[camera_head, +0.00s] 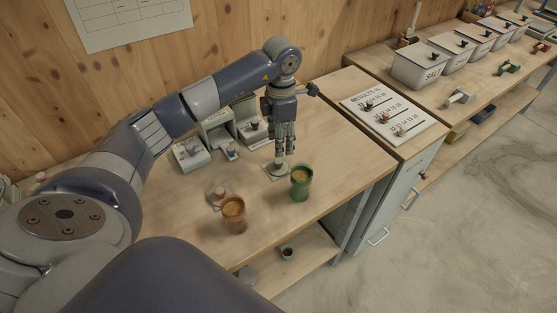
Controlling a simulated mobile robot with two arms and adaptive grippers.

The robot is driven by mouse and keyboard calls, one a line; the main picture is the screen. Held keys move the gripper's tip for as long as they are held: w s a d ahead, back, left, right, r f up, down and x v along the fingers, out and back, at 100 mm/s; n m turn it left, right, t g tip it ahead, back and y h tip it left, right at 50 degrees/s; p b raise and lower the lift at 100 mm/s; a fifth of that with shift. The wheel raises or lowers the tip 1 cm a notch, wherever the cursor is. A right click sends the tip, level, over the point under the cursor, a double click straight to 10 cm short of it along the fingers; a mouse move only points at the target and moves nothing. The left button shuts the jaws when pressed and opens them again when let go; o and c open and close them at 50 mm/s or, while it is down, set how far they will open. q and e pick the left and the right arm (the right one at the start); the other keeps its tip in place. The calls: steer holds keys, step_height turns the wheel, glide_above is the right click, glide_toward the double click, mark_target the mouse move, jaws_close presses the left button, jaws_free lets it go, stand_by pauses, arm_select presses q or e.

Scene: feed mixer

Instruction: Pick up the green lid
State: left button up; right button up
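The green lid (272,172) appears as a small, pale green, flat piece on the wooden table, just behind and left of a green cup (301,186) with yellowish contents. My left gripper (280,160) points straight down over the lid, its fingertips at or just above it. The fingers look close together and hide part of the lid; I cannot tell whether they touch or hold it. My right gripper is not in view.
An orange-brown cup (234,218) stands front left, with a pinkish flat lid (217,194) behind it. Grey holders (191,155) stand at the back. A board marked RESULTS (383,117) lies on the right cabinet. Labelled white bins (421,68) stand beyond.

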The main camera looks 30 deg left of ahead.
mark_target(279, 161)
arm_select(q)
steer(key=shift+s+d+f, duration=0.1)
steer(key=shift+s+f, duration=0.05)
steer(key=shift+f, duration=0.35)
steer(key=shift+s+d+f, duration=0.1)
steer(key=shift+s+f, duration=0.05)
steer(key=shift+f, duration=0.3)
steer(key=f+p, duration=0.1)
steer(key=f, duration=0.1)
steer(key=s+f+p, duration=0.1)
steer(key=f, duration=0.1)
steer(key=shift+f+p, duration=0.3)
steer(key=shift+f, duration=0.05)
steer(key=shift+w+a+f, duration=0.1)
steer(key=shift+w+f, duration=0.05)
steer(key=shift+f, duration=0.05)
steer(key=c, duration=0.9)
steer(key=shift+c, duration=0.8)
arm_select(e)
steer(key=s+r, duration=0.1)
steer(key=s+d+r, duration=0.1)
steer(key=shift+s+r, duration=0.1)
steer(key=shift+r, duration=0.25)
